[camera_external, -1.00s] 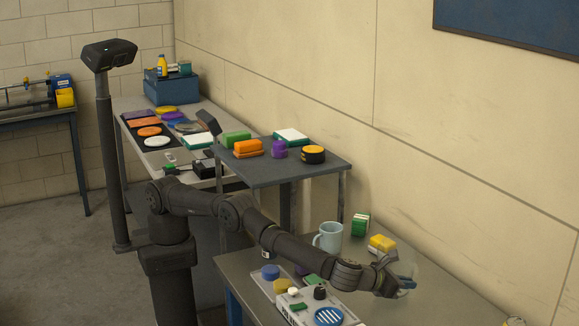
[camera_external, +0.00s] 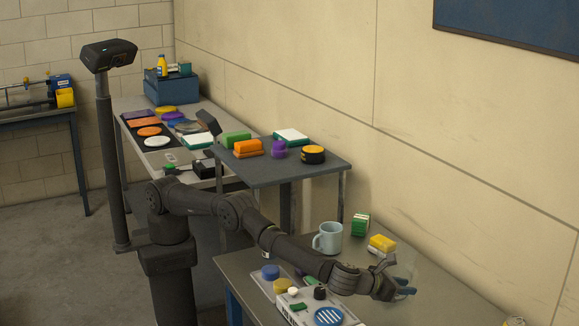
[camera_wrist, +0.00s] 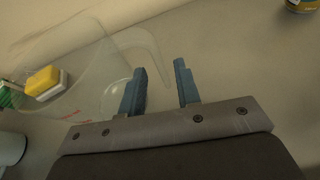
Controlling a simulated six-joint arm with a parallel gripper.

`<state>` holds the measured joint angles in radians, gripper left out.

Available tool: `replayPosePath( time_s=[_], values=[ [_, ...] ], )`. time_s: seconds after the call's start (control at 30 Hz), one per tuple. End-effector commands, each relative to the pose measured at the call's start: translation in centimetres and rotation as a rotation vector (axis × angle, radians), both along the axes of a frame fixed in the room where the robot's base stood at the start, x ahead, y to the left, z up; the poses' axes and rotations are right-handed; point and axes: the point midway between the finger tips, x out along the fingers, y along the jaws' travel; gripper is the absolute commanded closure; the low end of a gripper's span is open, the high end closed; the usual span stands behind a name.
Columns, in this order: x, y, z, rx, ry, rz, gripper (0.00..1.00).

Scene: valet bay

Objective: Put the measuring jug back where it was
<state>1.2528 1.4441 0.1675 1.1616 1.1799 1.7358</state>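The measuring jug (camera_wrist: 88,70) is clear and see-through with red markings, at the left in the wrist view. Its handle (camera_wrist: 150,58) reaches toward the space between my fingertips. In the external view the jug is only a faint outline beside my gripper, partly hidden by it. My gripper (camera_wrist: 160,75) has its two blue fingers apart, with a visible gap between them; it also shows over the near bench in the external view (camera_external: 405,286). I cannot tell whether a finger touches the handle.
On the near bench (camera_external: 455,300) stand a light blue mug (camera_external: 328,238), a green-and-white block (camera_external: 360,224) and a yellow-and-white sponge (camera_external: 382,243). A box with several coloured items (camera_external: 300,310) lies below my forearm. A round tin (camera_wrist: 301,5) is at the wrist view's top right.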

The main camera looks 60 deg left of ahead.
Motion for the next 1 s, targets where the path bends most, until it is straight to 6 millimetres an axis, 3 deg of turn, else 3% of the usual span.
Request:
replayPosePath(
  time_s=[0.17, 0.7, 1.0],
  values=[
    [-2.1, 0.1, 1.0, 0.001, -0.001, -0.003, 0.70],
    [-13.3, 1.0, 5.0, -0.001, -0.001, -0.002, 0.70],
    [-15.8, 1.3, 5.9, -0.001, -0.001, -0.001, 0.70]
  ],
)
